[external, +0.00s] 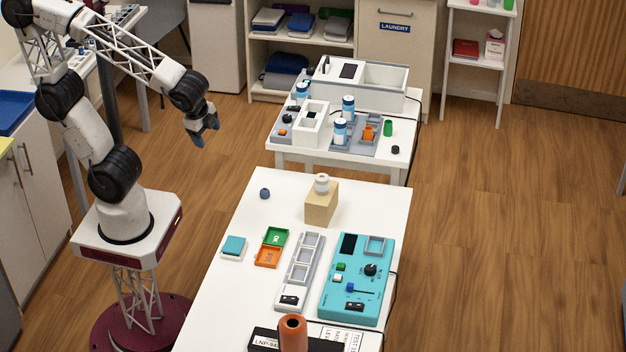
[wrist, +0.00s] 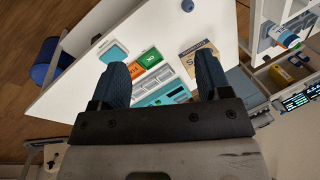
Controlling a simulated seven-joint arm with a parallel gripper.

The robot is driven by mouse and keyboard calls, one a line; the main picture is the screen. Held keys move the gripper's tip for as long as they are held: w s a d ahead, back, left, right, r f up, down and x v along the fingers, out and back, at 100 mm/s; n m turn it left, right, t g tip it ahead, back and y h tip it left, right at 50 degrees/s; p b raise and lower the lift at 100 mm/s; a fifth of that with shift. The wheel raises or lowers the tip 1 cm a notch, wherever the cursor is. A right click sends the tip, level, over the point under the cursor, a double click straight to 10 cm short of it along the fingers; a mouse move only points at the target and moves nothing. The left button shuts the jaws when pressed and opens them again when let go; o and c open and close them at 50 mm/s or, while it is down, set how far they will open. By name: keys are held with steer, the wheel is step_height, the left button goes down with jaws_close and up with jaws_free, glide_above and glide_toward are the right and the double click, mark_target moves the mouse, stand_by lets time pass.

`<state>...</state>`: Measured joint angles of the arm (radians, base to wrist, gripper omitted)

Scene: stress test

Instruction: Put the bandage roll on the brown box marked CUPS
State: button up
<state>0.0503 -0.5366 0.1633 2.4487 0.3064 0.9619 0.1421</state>
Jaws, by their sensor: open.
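The brown box (external: 319,208) stands on the near white table, toward its far end. A white roll (external: 321,184) with a hole in its top, which looks like the bandage roll, sits upright on top of the box. In the wrist view the box (wrist: 194,60) shows beside my right finger, with part of its lettering visible; I cannot make out the roll there. My gripper (external: 203,128) is open and empty, raised in the air left of the table and well away from the box. Its two fingers are spread in the wrist view (wrist: 161,66).
A small dark blue object (external: 264,193) lies left of the box. Green and orange trays (external: 268,256), a grey compartment strip (external: 300,270) and a teal panel (external: 356,280) lie nearer. An orange cylinder (external: 292,334) stands at the front. A second table (external: 380,160) holds bottles behind.

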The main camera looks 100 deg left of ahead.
steer(key=s+d+r+n+t+h, duration=0.1)
steer(key=s+d+r+n+h, duration=0.1)
steer(key=s+d+n+h, duration=0.1)
steer(key=shift+s+n, duration=0.4)
steer(key=shift+s, duration=0.5)
stand_by(0.6)
